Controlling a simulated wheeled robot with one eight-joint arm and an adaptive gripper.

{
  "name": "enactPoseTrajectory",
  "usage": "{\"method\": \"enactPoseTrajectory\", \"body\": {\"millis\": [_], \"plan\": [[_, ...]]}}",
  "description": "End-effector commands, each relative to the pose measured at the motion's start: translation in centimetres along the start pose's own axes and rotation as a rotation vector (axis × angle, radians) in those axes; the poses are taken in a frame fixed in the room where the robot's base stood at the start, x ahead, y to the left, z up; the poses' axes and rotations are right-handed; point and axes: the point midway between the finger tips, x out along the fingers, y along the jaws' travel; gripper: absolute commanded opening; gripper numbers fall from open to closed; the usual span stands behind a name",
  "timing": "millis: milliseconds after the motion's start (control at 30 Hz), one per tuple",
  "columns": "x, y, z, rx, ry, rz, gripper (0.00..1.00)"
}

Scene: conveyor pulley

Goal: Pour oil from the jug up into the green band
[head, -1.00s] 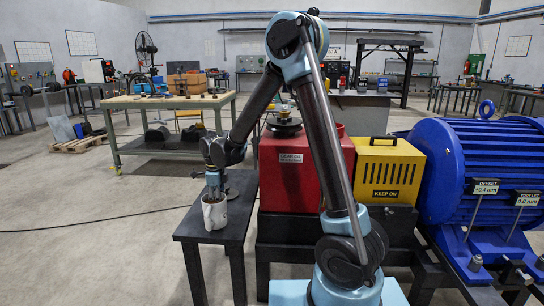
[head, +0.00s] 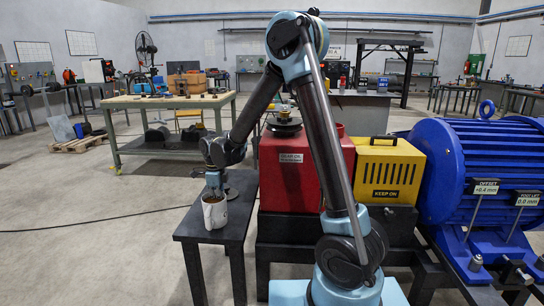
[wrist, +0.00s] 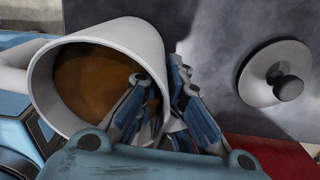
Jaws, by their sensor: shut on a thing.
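The jug (head: 214,214) is a pale, whitish vessel upright at the front of a small dark table in the head view. The wrist view shows its open mouth and pale wall (wrist: 45,82), with brown oil (wrist: 95,80) inside. My gripper (head: 213,190) is at the jug's rim. In the wrist view, my gripper (wrist: 160,85) is shut on the jug's wall, with one finger inside the mouth and the other outside. A red housing (head: 288,178) with a gear oil label stands to the right. I see no green band in either view.
The dark small table (head: 238,222) has a grey lid with a black knob (wrist: 275,75) on it, beside the jug. A yellow box (head: 388,170) and a large blue motor (head: 480,160) stand right of the red housing. Open floor lies to the left.

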Motion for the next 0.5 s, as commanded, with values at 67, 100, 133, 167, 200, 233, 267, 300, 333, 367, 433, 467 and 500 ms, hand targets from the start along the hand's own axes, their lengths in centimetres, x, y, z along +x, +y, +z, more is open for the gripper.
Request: {"method": "enactPoseTrajectory", "body": {"millis": [67, 100, 133, 167, 200, 233, 267, 300, 333, 367, 433, 467, 500], "plan": [[-0.2, 0.0, 0.0, 0.000, 0.000, 0.001, 0.00], [-0.3, 0.0, 0.0, 0.000, 0.000, 0.001, 0.00], [-0.4, 0.0, 0.0, 0.000, 0.000, 0.001, 0.00], [-0.5, 0.0, 0.0, 0.000, 0.000, 0.001, 0.00], [-0.5, 0.0, 0.0, 0.000, 0.000, 0.001, 0.00], [-0.6, 0.0, 0.0, 0.000, 0.000, 0.001, 0.00], [-0.7, 0.0, 0.0, 0.000, 0.000, 0.001, 0.00], [-0.8, 0.1, 0.0, 0.000, 0.000, 0.001, 0.00], [-0.8, 0.1, 0.0, 0.000, 0.000, 0.001, 0.00], [-0.9, 0.1, 0.0, 0.000, 0.000, 0.001, 0.00], [-1.1, 0.1, 0.0, 0.000, 0.000, 0.001, 0.00], [-1.1, 0.1, 0.0, 0.000, 0.000, 0.001, 0.00], [-1.2, 0.1, 0.0, 0.000, 0.000, 0.001, 0.00]]}}
